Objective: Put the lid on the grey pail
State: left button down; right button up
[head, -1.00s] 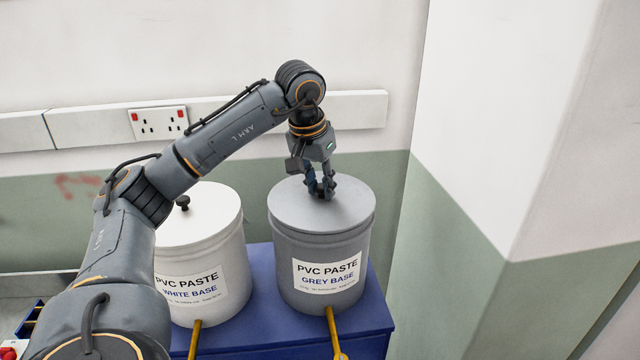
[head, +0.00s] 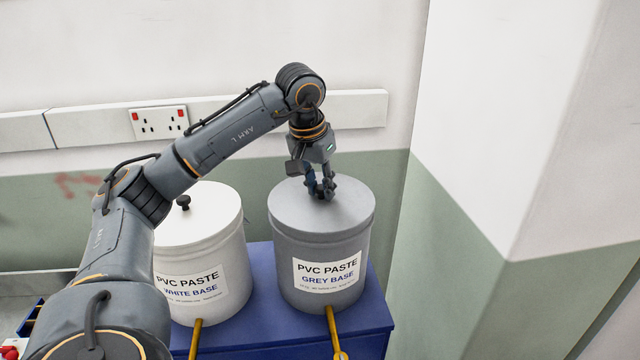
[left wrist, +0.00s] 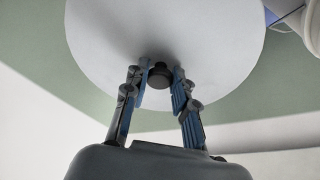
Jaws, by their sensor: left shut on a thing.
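The grey pail (head: 311,277), labelled PVC PASTE GREY BASE, stands upright on a blue stand. Its round grey lid (head: 290,207) lies level over the pail's top, and I see no gap at the rim. My left gripper (head: 323,195) points down at the middle of the lid and is shut on the lid's knob. In the left wrist view the dark knob (left wrist: 160,75) sits between the two fingers, with the lid's face (left wrist: 100,40) around it. In the head view the fingers mostly hide the knob. My right gripper is not in view.
A white pail (head: 240,262) with its lid and black knob stands close to the left of the grey one. The blue stand (head: 372,318) shows bare at the right. A wall corner rises to the right. A socket strip (head: 160,122) runs behind.

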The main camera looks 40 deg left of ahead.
pick_arm(q)
jog(key=c, duration=1)
grip_release()
jog(key=shift+o, duration=0.4)
jog(key=o, duration=0.4)
jog(key=shift+r, duration=0.15)
jog(key=shift+r+p, duration=2.25)
jog(key=shift+r, duration=1.15)
